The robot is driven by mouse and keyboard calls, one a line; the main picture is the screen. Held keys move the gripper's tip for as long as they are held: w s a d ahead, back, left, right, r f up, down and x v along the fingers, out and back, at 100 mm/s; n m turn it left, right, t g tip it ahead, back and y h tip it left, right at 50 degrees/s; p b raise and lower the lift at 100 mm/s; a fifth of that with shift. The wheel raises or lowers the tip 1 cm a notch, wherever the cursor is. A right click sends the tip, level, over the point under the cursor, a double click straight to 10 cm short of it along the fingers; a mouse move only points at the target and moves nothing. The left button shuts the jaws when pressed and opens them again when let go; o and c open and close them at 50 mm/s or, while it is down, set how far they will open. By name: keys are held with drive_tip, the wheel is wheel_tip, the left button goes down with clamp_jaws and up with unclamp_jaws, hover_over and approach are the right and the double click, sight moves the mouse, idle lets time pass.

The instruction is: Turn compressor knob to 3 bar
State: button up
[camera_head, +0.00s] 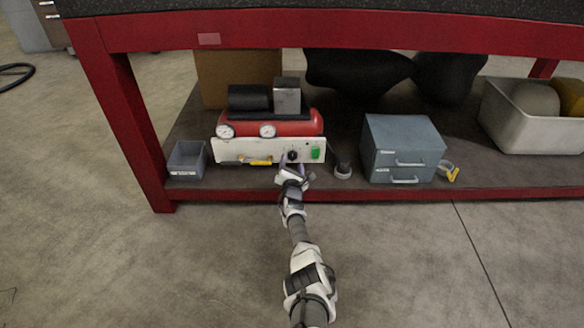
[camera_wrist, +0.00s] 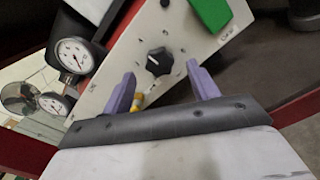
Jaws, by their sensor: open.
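The compressor (camera_head: 230,149) stands on the lower shelf under the red workbench, with a red tank, a white front panel and two round gauges. Its black knob (camera_wrist: 160,62) sits on the white panel (camera_wrist: 117,58) in the wrist view, with small marks around it. The knob (camera_head: 292,155) is small in the head view. My gripper (camera_wrist: 165,85) is open, its two purple fingers apart and pointing at the panel. The knob lies ahead of the gap between the fingertips, and nothing is between them. I cannot read the knob's setting or the gauge needles exactly.
A green switch (camera_wrist: 210,13) is beside the knob, and a yellow part (camera_head: 260,162) is at the panel's lower edge. A grey bin (camera_head: 187,160) stands left, a blue-grey drawer box (camera_head: 403,140) right. The red bench frame (camera_head: 200,38) is above. The floor in front is clear.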

sight(292, 155)
drive_tip(key=shift+w+f+b, duration=0.25)
drive_tip(key=shift+w+b, duration=0.5)
drive_tip(key=shift+w, duration=0.1)
drive_tip(key=shift+w+r+b, duration=0.25)
drive_tip(key=shift+w+b, duration=0.25)
drive_tip(key=shift+w, duration=0.05)
drive_tip(key=c, duration=1)
